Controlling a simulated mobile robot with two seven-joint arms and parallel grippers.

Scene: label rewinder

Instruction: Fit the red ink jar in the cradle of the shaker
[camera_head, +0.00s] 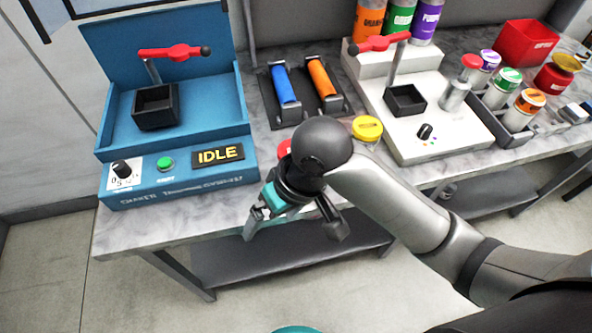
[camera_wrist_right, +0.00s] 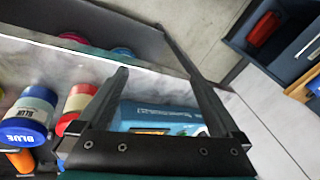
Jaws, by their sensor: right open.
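The blue shaker (camera_head: 180,178) stands at the left of the bench and its display reads IDLE. Its square black cradle (camera_head: 156,107) looks empty, with a red clamp handle (camera_head: 172,52) above it. A red-topped item (camera_head: 284,147) shows partly behind my right wrist. In the right wrist view a red-and-white jar (camera_wrist_right: 77,102), likely the red ink jar, stands left of the fingers and is partly hidden by one. My right gripper (camera_head: 294,232) is open and empty at the bench's front edge; its fingers also show in the wrist view (camera_wrist_right: 142,50). My left gripper is not in view.
A blue jar (camera_wrist_right: 30,112) stands beside the red one. A yellow-lidded jar (camera_head: 367,128) is right of my wrist. A white machine (camera_head: 440,138) and a jar rack (camera_head: 512,138) fill the right. Blue and orange rollers (camera_head: 318,78) lie behind. A lower shelf (camera_head: 230,262) runs under the bench.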

